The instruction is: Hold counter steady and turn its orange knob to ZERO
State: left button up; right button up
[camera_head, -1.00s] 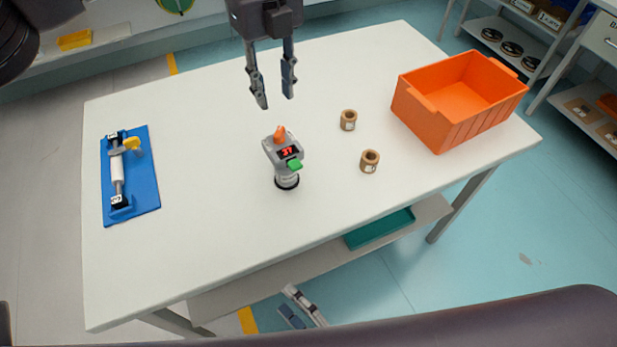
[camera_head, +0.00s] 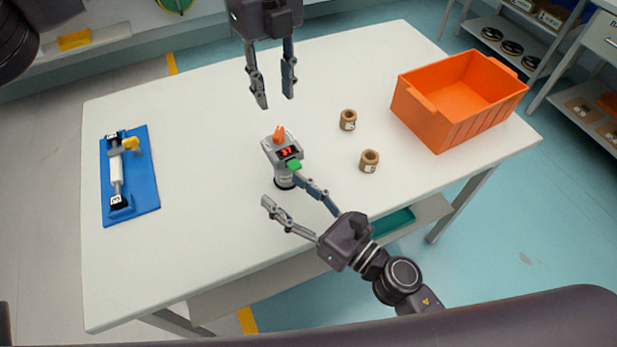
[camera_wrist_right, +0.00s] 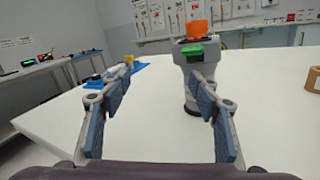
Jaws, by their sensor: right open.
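The counter (camera_head: 284,173) stands upright on the white table, a grey body with a red lit display, a green button (camera_head: 294,165) and an orange knob (camera_head: 279,133) on top. In the right wrist view the counter (camera_wrist_right: 192,66) stands ahead, its orange knob (camera_wrist_right: 196,29) above the green button. My right gripper (camera_head: 284,190) is open, its fingers pointing at the counter's lower body from the near side; I cannot tell whether a finger touches it. My left gripper (camera_head: 276,103) is open and empty, above and behind the counter.
Two brown rolls (camera_head: 348,120) (camera_head: 369,161) stand right of the counter. An orange bin (camera_head: 437,128) is at the table's right end. A blue fixture board (camera_head: 144,188) lies at the left. The table (camera_head: 210,215) is clear between board and counter.

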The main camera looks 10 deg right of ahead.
aim_at(283, 159)
jog(key=shift+n+t+h, duration=0.3)
jog(key=shift+n+h, duration=0.5)
jog(key=w+d, duration=0.2)
jog(key=w+d+f, duration=0.1)
jog(key=d, duration=0.1)
jog(key=shift+w, duration=0.6)
jog(key=shift+x, duration=3.65)
jog(key=shift+c, duration=0.6)
jog(key=c, duration=1.3)
